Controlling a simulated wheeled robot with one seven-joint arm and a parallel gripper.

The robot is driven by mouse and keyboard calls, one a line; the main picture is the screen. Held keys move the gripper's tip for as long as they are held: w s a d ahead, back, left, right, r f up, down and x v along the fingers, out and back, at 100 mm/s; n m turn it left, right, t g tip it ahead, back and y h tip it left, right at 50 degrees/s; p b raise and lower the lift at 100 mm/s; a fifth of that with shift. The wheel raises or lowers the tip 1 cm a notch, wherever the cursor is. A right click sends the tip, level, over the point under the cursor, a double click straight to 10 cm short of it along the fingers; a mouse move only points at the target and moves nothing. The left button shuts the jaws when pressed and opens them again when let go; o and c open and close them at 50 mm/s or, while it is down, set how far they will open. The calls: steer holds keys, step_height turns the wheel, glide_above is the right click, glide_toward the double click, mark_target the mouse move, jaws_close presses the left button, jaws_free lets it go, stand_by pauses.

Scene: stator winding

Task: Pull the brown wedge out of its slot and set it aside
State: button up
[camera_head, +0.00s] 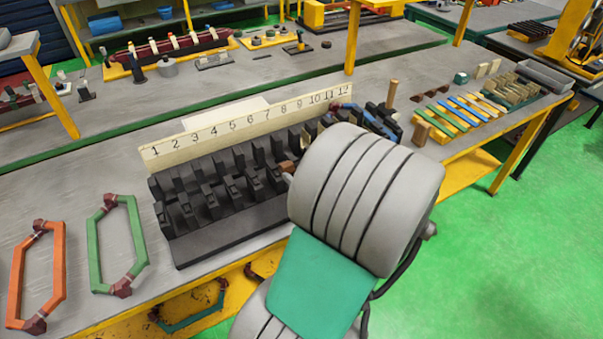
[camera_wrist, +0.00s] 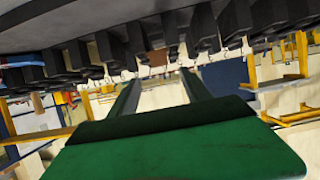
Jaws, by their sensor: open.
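The black slotted stator block (camera_head: 225,225) stands on the grey table, with a cream number strip (camera_head: 190,146) marked 1 to 12 behind it. The brown wedge (camera_head: 287,166) shows as a small brown end near the right part of the block, partly covered by my arm. In the wrist view the brown wedge (camera_wrist: 152,58) sits among the dark teeth, beyond my fingertips. My gripper (camera_wrist: 160,83) is open and empty, its two fingers spread to either side of the wedge's line. My arm hides the gripper in the head view. I cannot tell the wedge's slot number.
A green coil frame (camera_head: 95,245) and an orange one (camera_head: 15,275) lie left of the block. Blue and dark parts (camera_head: 375,120), a wooden peg (camera_head: 392,93) and coloured strips (camera_head: 465,110) lie to the right.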

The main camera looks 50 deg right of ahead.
mark_target(288, 165)
steer(key=shift+w, duration=0.1)
steer(key=p+x, duration=0.1)
steer(key=x, duration=0.6)
steer(key=shift+w+d+f, duration=0.1)
steer(key=shift+w+f, duration=0.05)
steer(key=shift+w, duration=0.15)
steer(key=shift+c, duration=0.5)
jaws_close()
